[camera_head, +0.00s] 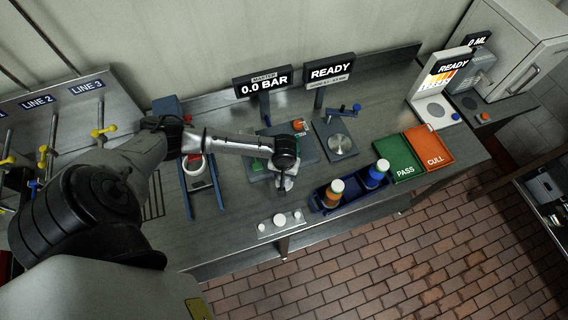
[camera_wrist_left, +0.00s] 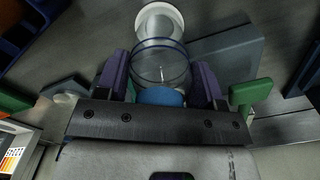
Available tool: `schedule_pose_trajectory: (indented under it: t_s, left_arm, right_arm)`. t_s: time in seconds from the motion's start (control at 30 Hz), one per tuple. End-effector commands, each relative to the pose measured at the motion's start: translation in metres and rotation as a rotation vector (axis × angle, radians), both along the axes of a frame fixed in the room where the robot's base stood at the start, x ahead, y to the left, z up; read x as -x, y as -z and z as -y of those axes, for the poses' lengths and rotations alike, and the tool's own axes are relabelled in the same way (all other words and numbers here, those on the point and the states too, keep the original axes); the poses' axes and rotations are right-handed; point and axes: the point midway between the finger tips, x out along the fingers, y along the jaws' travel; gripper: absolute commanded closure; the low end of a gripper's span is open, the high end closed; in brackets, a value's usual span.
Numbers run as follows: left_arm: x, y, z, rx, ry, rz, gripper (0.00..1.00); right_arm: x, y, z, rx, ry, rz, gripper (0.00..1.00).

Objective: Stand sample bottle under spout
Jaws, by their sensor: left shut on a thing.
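My left gripper (camera_head: 284,184) is over the middle of the bench, pointing down in the head view. In the left wrist view the purple-padded fingers (camera_wrist_left: 162,88) are shut on a clear round bottle (camera_wrist_left: 160,64) with a blue rim line and a blue part (camera_wrist_left: 160,97) close to the palm. My gripper and wrist hide most of this bottle in the head view. A fitting with a blue lever (camera_head: 345,110), perhaps the spout, stands over a round metal plate (camera_head: 341,144), to the right of and behind my gripper. My right gripper is not in view.
Two displays (camera_head: 263,83) (camera_head: 330,70) stand behind. A panel with white knobs (camera_head: 279,220) is at the front edge.

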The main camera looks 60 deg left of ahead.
Motion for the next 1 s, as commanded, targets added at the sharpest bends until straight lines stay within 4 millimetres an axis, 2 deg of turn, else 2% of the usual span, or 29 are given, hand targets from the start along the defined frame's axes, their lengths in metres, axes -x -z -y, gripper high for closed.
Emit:
schedule_pose_trajectory:
  t_s: [0.23,0.27,0.5,0.8,1.0]
  left_arm:
    - [0.0,0.003,0.0,0.0,-0.001,0.0,0.61]
    - [0.0,0.003,0.0,-0.001,-0.001,0.001,0.35]
    - [0.0,0.003,0.0,0.0,-0.001,0.0,0.13]
    - [0.0,0.0,0.0,-0.001,0.0,0.001,0.13]
    - [-0.001,-0.027,-0.001,-0.001,0.0,0.002,0.13]
  right_arm:
    - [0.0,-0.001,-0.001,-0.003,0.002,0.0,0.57]
    - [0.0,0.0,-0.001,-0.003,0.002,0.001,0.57]
    - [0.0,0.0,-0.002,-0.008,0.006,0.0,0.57]
    - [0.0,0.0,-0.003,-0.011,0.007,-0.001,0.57]
    - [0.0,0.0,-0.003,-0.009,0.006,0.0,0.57]
